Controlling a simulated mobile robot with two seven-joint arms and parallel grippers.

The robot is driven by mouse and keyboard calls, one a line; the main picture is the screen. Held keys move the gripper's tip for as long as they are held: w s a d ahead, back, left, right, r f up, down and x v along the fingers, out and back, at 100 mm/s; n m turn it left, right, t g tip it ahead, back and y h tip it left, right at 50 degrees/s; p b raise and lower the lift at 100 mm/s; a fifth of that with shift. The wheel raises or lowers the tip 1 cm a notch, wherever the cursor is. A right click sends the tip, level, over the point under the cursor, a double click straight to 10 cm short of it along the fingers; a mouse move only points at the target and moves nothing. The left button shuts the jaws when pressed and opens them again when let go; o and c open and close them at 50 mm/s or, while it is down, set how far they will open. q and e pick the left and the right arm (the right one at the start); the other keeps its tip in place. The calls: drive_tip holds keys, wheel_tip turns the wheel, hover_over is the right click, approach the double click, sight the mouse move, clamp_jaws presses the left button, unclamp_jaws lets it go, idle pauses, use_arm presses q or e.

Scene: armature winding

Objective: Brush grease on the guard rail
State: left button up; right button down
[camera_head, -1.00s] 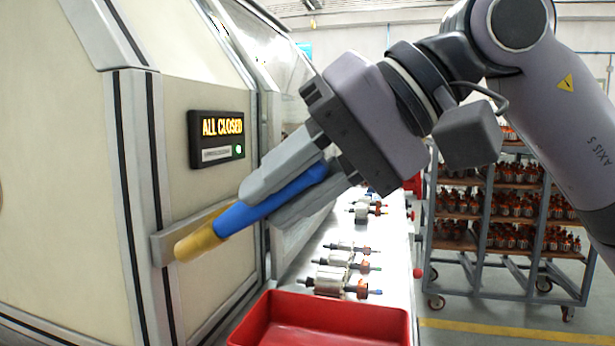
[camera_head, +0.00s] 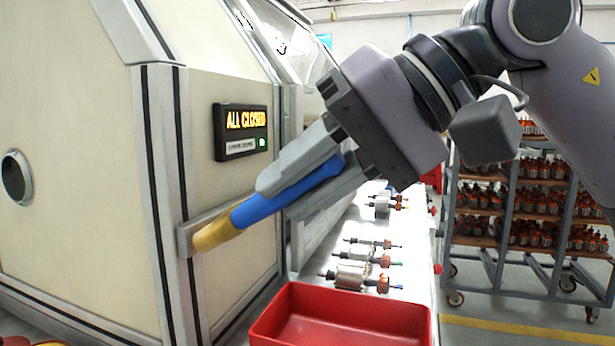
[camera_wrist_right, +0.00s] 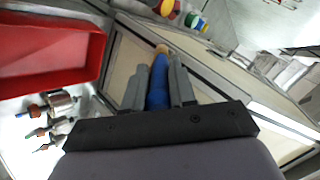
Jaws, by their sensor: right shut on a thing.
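My right gripper (camera_head: 310,182) is shut on a brush with a blue handle (camera_head: 272,203) and a yellow-tan tip (camera_head: 214,233). The brush points down and left. Its tip overlaps the left end of the grey guard rail (camera_head: 190,240), a flat bar on the cream machine's side; I cannot tell whether they touch. The right wrist view also shows the blue handle (camera_wrist_right: 157,82) between the two grey fingers. The brush and fingers hide part of the rail. My left gripper is not in view.
A lit "ALL CLOSED" panel (camera_head: 240,131) sits on the machine just above the rail. A red tray (camera_head: 342,315) stands at the front on a metal bench, with several armatures (camera_head: 360,276) behind it. A wheeled rack (camera_head: 530,210) stands at the right.

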drive_tip(key=shift+w+a, duration=0.15)
drive_tip(key=shift+a, duration=0.25)
drive_tip(key=shift+w+d+p, duration=1.2)
drive_tip(key=shift+w+p, duration=1.4)
drive_tip(key=shift+w, duration=1.15)
drive_tip(key=shift+s+a+b, duration=0.4)
drive_tip(key=shift+s+b, duration=0.2)
drive_tip(key=shift+s, duration=0.65)
drive_tip(key=shift+s+a+b, duration=0.45)
drive_tip(key=shift+s+b, duration=0.15)
drive_tip(key=shift+s, duration=0.7)
drive_tip(key=shift+s+a+b, duration=0.4)
drive_tip(key=shift+s+b, duration=0.2)
drive_tip(key=shift+s, duration=0.65)
drive_tip(key=shift+d, duration=0.1)
